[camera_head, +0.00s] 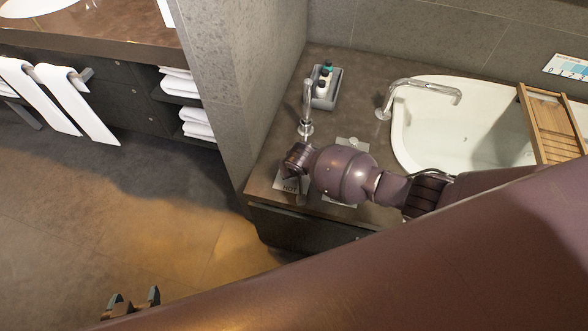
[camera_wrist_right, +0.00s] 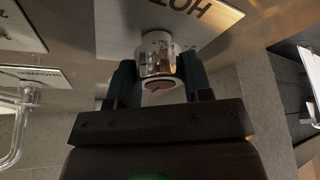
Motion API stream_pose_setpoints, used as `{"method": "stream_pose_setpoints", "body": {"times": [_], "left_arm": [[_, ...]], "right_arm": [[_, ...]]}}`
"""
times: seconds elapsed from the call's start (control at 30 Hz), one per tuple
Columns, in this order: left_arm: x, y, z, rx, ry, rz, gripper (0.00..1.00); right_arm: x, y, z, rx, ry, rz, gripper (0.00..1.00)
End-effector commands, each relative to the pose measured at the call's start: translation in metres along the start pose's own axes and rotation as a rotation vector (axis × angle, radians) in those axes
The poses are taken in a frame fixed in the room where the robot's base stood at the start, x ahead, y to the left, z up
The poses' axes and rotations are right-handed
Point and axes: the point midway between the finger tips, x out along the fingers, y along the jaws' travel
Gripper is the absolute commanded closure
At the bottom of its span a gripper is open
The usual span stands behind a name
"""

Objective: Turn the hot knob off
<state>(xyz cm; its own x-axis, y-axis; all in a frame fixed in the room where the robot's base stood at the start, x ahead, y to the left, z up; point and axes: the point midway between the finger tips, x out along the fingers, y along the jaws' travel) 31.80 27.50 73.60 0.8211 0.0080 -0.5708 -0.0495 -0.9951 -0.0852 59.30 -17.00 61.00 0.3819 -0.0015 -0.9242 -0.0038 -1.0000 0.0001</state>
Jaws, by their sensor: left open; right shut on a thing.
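The hot knob (camera_wrist_right: 158,56) is a chrome cylinder with a dark red mark on its end, in the right wrist view. It stands by a plate lettered HOT (camera_wrist_right: 195,14). The fingers of my right gripper (camera_wrist_right: 160,82) are on both sides of the knob and shut on it. In the head view my right gripper (camera_head: 296,158) is over the tub's deck by the HOT plate (camera_head: 291,187), and its wrist hides the knob. My left gripper (camera_head: 132,303) is open and empty at the bottom left, over the floor.
A white bathtub (camera_head: 450,130) with a chrome spout (camera_head: 420,86) and a wooden tray (camera_head: 545,115) lies right of my right arm. A chrome hand shower (camera_head: 307,110) and a box of bottles (camera_head: 325,88) stand behind the gripper. A stone wall (camera_head: 245,80) is close on the left.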

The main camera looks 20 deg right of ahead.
Motion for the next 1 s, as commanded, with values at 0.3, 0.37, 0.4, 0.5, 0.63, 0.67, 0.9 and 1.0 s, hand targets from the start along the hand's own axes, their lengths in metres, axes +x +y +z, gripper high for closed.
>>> {"method": "stream_pose_setpoints", "body": {"times": [0.3,0.37,0.4,0.5,0.63,0.67,0.9,1.0], "left_arm": [[0.001,0.0,0.001,0.0,-0.002,0.0,0.29],[0.001,0.0,0.001,0.0,-0.001,0.0,0.29],[0.0,0.0,0.0,0.0,0.001,0.0,0.29],[0.0,0.0,-0.002,0.0,0.004,0.0,0.29],[0.0,0.0,-0.004,0.0,0.008,0.0,0.29],[0.0,0.0,-0.004,0.0,0.009,0.0,0.29],[-0.002,0.0,-0.009,-0.001,0.015,-0.001,0.29],[-0.004,-0.001,-0.016,-0.002,0.022,-0.002,0.29]], "right_arm": [[0.001,0.001,0.002,0.002,-0.002,0.002,0.78],[0.001,0.001,0.002,0.001,-0.002,0.002,0.78],[0.001,0.001,0.002,0.001,-0.002,0.002,0.48],[0.001,0.0,0.001,0.001,-0.001,0.002,0.33],[0.001,0.0,0.001,0.001,0.0,0.001,0.29],[0.0,0.0,0.0,0.001,0.0,0.001,0.29],[-0.007,0.0,-0.002,0.002,0.002,0.0,0.29],[-0.02,0.0,-0.003,0.002,0.005,-0.001,0.29]]}}
